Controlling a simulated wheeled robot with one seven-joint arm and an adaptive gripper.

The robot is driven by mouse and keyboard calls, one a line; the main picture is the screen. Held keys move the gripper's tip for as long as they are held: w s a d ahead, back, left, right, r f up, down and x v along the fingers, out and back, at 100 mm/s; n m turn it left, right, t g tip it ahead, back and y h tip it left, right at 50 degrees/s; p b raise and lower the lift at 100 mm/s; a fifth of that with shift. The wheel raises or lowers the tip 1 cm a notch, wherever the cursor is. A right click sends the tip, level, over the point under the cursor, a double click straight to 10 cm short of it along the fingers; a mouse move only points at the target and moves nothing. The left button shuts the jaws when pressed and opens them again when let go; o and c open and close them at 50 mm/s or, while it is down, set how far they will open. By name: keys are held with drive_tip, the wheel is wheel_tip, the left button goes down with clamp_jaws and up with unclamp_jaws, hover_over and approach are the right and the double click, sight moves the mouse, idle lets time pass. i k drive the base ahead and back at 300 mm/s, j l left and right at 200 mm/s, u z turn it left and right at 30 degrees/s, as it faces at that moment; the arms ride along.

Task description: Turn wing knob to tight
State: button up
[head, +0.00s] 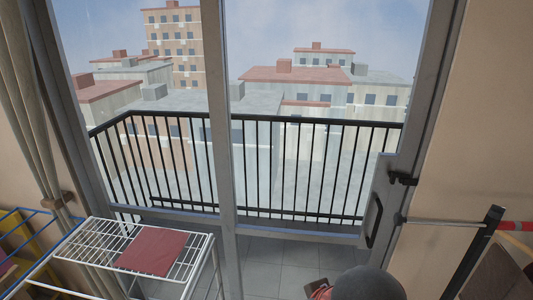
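I cannot make out a wing knob for certain in the head view. A small black fitting (402,178) sits on the right edge of the glass door's frame; its exact shape is too small to tell. Below it is a black pull handle (374,220) on the door. A thin grey rod (443,221) runs level from the door frame towards a dark upright post (476,254) at the right. My gripper is not in view. A dark grey rounded shape at the bottom edge may be part of my arm; a small red piece shows beside it.
A white wire drying rack (98,238) with a folded dark red cloth (152,253) stands at lower left. A red and white bar (515,226) is at the far right. Beyond the glass are a tiled balcony and black railing (300,170).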

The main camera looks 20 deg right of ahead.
sight(495, 212)
drive_tip(key=l+z, duration=0.2)
drive_tip(key=z, duration=0.25)
drive_tip(key=k+l+z, duration=0.1)
drive_tip(key=z, duration=0.4)
drive_tip(key=l+z, duration=0.1)
drive_tip(key=z, duration=1.6)
